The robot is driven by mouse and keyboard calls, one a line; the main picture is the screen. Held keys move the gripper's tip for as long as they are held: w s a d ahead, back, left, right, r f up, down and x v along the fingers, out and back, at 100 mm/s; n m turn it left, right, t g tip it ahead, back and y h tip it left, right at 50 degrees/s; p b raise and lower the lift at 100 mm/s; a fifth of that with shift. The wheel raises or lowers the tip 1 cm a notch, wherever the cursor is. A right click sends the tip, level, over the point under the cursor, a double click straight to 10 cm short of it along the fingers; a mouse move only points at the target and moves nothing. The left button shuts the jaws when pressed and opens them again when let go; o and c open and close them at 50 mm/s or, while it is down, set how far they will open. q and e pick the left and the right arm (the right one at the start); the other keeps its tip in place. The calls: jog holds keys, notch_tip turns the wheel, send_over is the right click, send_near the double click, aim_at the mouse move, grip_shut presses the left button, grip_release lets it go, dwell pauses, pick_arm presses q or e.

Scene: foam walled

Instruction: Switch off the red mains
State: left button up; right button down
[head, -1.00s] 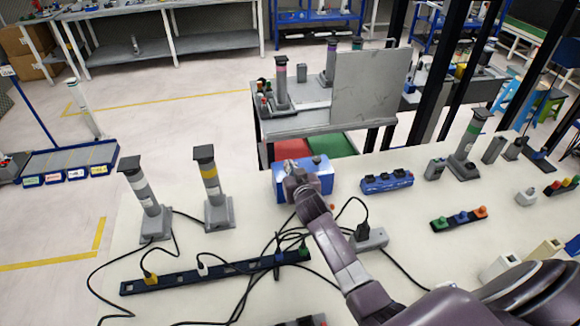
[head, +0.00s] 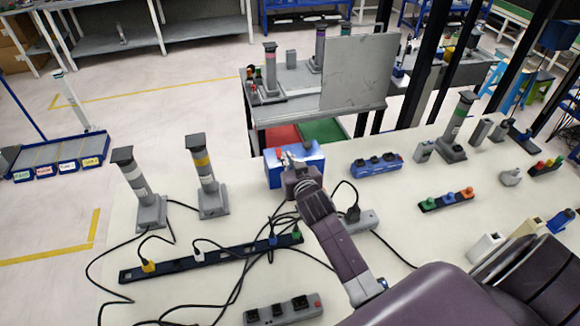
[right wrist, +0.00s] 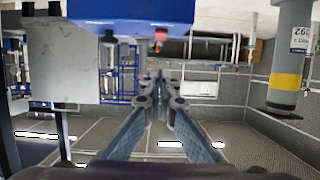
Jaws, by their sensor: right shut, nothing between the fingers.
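A blue box (head: 313,152) stands at the back edge of the pale bench. In the right wrist view, which looks upside down, the blue box (right wrist: 130,12) fills the upper middle and a small red knob (right wrist: 161,36) sticks out from it. My right gripper (head: 287,160) is at the front of this box in the head view and covers part of it. In the wrist view its fingertips (right wrist: 159,78) are together and empty, just below the red knob in the picture. I cannot tell whether they touch it. My left gripper is not in view.
A dark socket strip (head: 215,258) with cables lies left of my arm. Two grey posts (head: 207,180) (head: 140,185) stand behind it. A blue socket block (head: 376,166) is right of the box. A grey strip (head: 285,312) with a red switch lies at the front.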

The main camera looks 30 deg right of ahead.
jog(key=shift+f+v, duration=0.2)
jog(key=shift+v, duration=1.3)
